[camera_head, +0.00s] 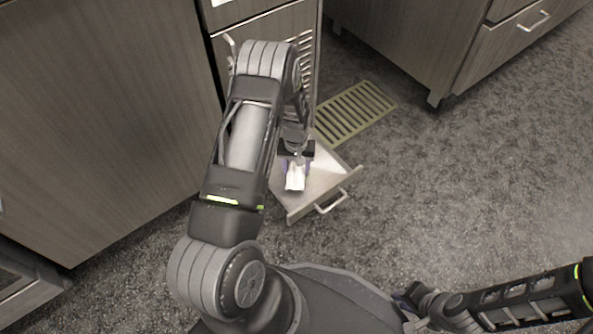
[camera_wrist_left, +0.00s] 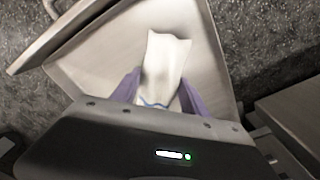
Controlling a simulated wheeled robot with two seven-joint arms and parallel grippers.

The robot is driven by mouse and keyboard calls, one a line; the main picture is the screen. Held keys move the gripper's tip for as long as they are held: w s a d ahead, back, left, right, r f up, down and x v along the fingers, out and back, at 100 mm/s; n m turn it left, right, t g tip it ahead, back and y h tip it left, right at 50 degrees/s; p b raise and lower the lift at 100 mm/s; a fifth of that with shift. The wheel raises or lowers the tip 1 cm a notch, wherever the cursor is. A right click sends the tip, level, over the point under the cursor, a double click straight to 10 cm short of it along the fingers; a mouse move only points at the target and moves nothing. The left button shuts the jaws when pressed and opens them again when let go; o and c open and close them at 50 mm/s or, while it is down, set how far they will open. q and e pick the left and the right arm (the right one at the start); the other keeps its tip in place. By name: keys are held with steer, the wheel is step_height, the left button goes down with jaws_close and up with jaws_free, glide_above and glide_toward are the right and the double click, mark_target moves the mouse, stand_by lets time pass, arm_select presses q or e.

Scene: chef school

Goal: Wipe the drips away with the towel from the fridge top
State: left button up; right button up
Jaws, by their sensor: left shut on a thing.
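My left gripper (camera_head: 296,167) reaches down over a low open drawer (camera_head: 328,186). It is shut on a white cloth, which looks like the towel (camera_head: 295,181). In the left wrist view the towel (camera_wrist_left: 163,62) sticks out between the purple fingers of my left gripper (camera_wrist_left: 158,92), with a blue line near its held end. Behind it is the drawer's pale, bare inside (camera_wrist_left: 100,62); I cannot tell whether the towel touches it. My right gripper (camera_head: 408,298) is low at the right, small and partly hidden. No drips and no fridge top can be made out.
The drawer's bar handle (camera_head: 331,203) faces the front right. A slatted floor grate (camera_head: 357,112) lies behind the drawer. A wooden cabinet (camera_head: 100,110) stands at the left and another cabinet (camera_head: 420,40) at the back right. The carpeted floor (camera_head: 460,180) at the right is clear.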

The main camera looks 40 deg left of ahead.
arm_select(q)
steer(key=shift+r+p, duration=1.65)
steer(key=shift+r, duration=1.2)
steer(key=shift+d, duration=0.1)
